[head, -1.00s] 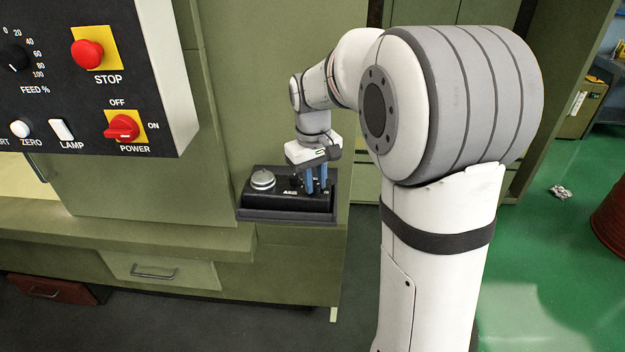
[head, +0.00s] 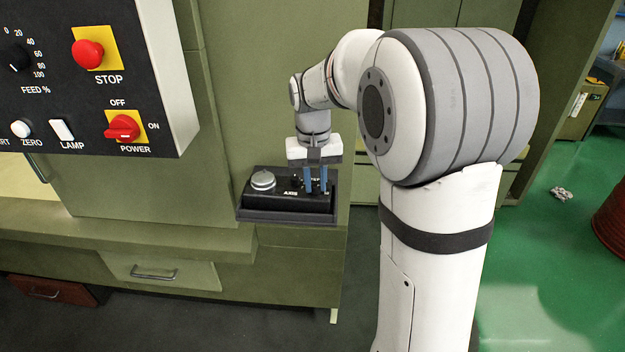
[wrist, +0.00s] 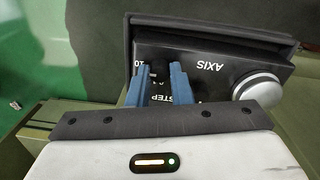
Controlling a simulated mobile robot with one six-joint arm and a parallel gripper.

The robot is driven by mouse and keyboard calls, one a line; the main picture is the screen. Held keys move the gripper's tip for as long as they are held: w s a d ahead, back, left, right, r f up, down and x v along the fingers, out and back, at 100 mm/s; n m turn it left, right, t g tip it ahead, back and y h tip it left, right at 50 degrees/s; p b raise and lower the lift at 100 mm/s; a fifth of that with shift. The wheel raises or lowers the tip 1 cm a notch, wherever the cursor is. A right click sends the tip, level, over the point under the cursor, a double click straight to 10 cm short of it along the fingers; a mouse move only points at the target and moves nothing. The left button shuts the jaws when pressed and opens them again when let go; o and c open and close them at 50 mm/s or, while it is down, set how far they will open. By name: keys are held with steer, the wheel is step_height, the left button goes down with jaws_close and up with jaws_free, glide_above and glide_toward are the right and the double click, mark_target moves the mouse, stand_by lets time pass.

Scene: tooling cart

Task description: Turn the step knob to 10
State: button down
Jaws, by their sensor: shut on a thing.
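The black pendant box (head: 287,210) sits on a ledge at the end of the green machine, with a round silver handwheel (head: 262,181) on its left. My gripper (head: 315,190) points down over the right part of the box. In the wrist view, its blue fingers (wrist: 158,88) are shut on the step knob, a small dark knob (wrist: 161,84) largely hidden between them. The printed words STEP and AXIS and a "10" mark show around the fingers. The knob's pointer is too small and covered to read. The handwheel (wrist: 258,88) shows at the right in the wrist view.
A control panel (head: 60,125) with a red stop button (head: 88,54) and a red power switch (head: 122,127) hangs at the left. A drawer (head: 160,270) is below the ledge. Green floor (head: 560,260) lies open at the right.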

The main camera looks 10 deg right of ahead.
mark_target(314, 186)
steer(key=c, duration=1.3)
jaws_free()
steer(key=r, duration=0.7)
steer(key=shift+a+r+b, duration=0.2)
steer(key=shift+r+b, duration=0.1)
steer(key=shift+r, duration=0.1)
steer(key=s+f+t, duration=0.1)
steer(key=s+f, duration=0.2)
steer(key=s, duration=0.8)
steer(key=s+f+n+t, duration=0.1)
steer(key=s+f, duration=0.3)
steer(key=s, duration=0.7)
steer(key=shift+d+f+n+t, duration=0.15)
steer(key=shift+f+n+t, duration=0.15)
steer(key=shift+t, duration=0.3)
